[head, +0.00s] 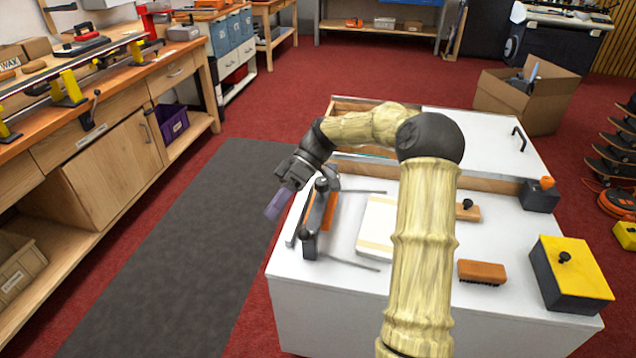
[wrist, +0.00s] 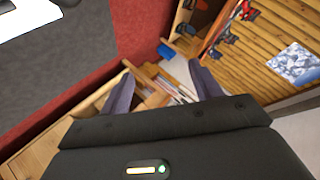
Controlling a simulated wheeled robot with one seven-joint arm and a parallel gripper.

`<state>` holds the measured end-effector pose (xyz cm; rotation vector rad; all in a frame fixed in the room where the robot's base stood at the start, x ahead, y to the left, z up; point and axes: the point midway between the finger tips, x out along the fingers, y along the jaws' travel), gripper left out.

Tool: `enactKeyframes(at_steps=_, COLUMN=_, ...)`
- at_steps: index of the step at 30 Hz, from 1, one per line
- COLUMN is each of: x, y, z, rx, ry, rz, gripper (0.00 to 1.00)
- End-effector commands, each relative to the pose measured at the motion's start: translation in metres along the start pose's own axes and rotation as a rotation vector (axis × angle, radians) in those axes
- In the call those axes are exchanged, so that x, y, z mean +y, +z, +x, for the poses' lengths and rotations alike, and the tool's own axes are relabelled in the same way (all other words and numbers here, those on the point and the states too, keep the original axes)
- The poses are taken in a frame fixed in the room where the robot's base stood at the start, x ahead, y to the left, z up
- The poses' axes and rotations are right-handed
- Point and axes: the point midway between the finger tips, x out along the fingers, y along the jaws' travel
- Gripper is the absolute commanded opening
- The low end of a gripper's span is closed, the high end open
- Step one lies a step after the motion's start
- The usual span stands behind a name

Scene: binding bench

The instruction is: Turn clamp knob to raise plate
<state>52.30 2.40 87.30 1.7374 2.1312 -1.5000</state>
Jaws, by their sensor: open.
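A clamp (head: 314,214) with a grey bar and an orange strip stands at the left end of the white bench top. It has two dark knobs, one near (head: 308,236) and one far (head: 321,185), the far one partly close to my arm. Thin grey rods run to the right from it. Which part is the plate I cannot tell. My gripper (head: 273,208) hangs just left of the clamp, over the bench's left edge, apart from the near knob. In the wrist view my gripper (wrist: 162,88) has its two purple-grey fingers apart, with nothing held; no clamp knob shows there.
The white bench (head: 345,315) carries a pale block (head: 376,222), an orange-brown brush (head: 482,271), a yellow-topped box (head: 571,275) and a small dark box (head: 539,196). A cardboard box (head: 525,105) stands behind. The grey mat (head: 175,265) at left is clear.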

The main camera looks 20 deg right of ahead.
Motion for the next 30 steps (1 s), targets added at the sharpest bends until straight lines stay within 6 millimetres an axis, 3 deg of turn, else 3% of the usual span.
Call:
enactKeyframes(at_steps=5, x=-0.004, y=0.011, z=0.039, rx=-0.144, ry=0.136, rz=0.206, gripper=0.63)
enactKeyframes(at_steps=9, x=-0.011, y=0.034, z=0.066, rx=-0.253, ry=0.334, rz=0.412, gripper=0.63)
enactKeyframes(at_steps=13, x=-0.022, y=0.060, z=0.078, rx=-0.294, ry=0.553, rz=0.584, gripper=0.63)
enactKeyframes(at_steps=23, x=-0.048, y=0.121, z=0.091, rx=-0.169, ry=0.970, rz=0.826, gripper=0.63)
enactKeyframes(at_steps=30, x=-0.038, y=0.169, z=0.118, rx=-0.013, ry=1.120, rz=0.906, gripper=0.63)
